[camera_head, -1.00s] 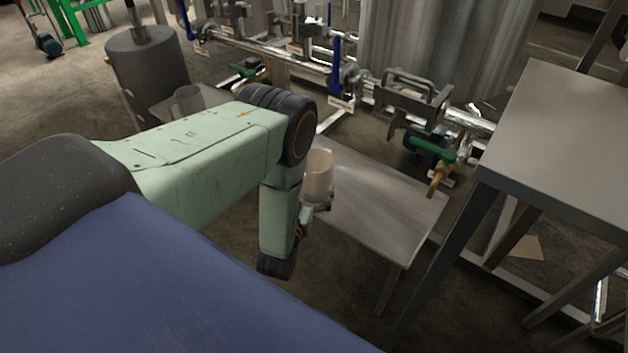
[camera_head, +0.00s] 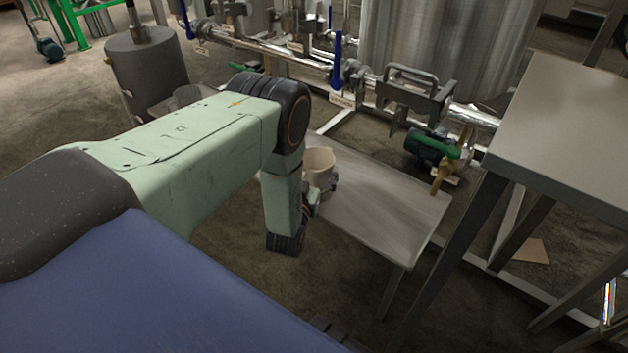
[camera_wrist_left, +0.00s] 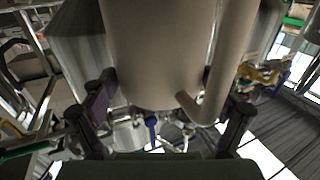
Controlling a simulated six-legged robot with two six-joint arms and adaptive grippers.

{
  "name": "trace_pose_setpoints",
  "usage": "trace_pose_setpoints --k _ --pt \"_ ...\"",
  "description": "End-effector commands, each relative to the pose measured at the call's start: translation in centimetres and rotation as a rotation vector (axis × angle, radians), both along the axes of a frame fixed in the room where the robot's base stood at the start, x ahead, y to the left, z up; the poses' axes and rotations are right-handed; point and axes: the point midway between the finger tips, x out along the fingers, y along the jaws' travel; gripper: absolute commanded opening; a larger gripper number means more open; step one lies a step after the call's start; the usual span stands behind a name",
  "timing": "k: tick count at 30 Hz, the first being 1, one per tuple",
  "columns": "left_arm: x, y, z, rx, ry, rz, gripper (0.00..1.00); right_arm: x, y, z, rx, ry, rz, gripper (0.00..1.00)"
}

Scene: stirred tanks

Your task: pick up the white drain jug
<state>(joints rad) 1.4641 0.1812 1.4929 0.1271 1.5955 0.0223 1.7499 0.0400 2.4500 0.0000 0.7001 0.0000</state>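The white drain jug (camera_head: 319,164) stands upright at the left end of the low metal table. In the left wrist view the jug (camera_wrist_left: 155,50) fills the upper middle, with its curved handle (camera_wrist_left: 232,60) on the right side. My left gripper (camera_head: 325,189) is low at the jug, and its fingers hide part of the jug's lower body. In the wrist view its fingers are spread on either side of the jug. The left finger is close to the wall; a gap shows between the right finger and the handle. My right gripper is in neither view.
The low metal table (camera_head: 385,215) is bare to the right of the jug. A taller table (camera_head: 570,125) stands at the right. Pipes with valves and a steel tank (camera_head: 445,45) are behind. Another pale container (camera_head: 190,93) sits at left behind my arm.

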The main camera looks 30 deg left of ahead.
Motion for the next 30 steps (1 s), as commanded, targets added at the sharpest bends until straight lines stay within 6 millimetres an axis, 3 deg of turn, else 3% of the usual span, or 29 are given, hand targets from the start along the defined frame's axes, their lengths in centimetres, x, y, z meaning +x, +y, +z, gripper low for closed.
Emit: trace_pose_setpoints --k 19,26,30 --pt "0.0 0.0 0.0 0.0 0.001 0.0 0.28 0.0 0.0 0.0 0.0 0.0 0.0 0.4" --pt "0.0 0.0 0.1 0.0 -0.001 0.0 0.28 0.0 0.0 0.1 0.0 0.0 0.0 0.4" --pt "0.0 0.0 1.4 0.0 -0.002 0.0 0.28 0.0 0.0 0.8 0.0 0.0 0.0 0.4"
